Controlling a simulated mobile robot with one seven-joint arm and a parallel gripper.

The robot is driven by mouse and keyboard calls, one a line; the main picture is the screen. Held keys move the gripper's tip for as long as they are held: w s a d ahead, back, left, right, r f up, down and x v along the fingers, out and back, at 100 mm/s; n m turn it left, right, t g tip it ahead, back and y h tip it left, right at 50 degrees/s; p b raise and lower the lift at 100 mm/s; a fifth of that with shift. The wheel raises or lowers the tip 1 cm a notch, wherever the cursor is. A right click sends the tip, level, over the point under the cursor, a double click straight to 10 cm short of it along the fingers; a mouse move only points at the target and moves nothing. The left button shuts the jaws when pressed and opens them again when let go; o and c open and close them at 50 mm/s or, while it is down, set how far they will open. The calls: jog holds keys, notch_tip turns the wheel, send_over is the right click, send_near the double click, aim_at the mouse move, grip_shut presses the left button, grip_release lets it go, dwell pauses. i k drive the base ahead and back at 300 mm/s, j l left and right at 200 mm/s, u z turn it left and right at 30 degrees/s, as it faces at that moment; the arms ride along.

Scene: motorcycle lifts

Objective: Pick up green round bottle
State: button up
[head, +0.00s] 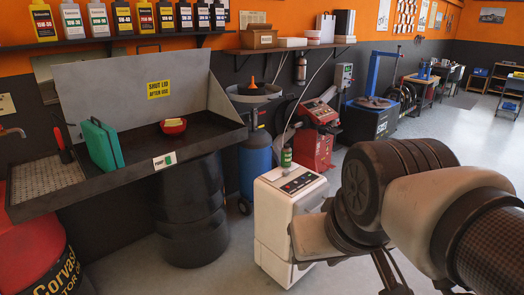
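A small green round bottle (286,158) with a dark cap stands upright at the back edge of the top of a white cabinet machine (272,225). My arm comes in from the right. Its pale end part, my gripper (312,238), is in front of the right side of the white machine, lower than the bottle and to its right. The gripper is apart from the bottle in the picture. Its fingers are not clearly visible, so I cannot tell whether they are open or shut.
A parts washer sink (205,138) on a black drum (190,215) stands at left, holding a green case (102,145) and a red bowl (173,126). A blue tank (256,165) and a red machine (314,140) stand behind the white machine. Floor at the right back is clear.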

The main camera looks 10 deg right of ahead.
aim_at(286, 152)
jog(key=z, duration=0.25)
jog(key=i+j+z, duration=0.4)
jog(key=i+j, duration=0.25)
jog(key=i, duration=0.5)
jog(key=i+j+z, duration=0.4)
jog(key=i+j, duration=0.6)
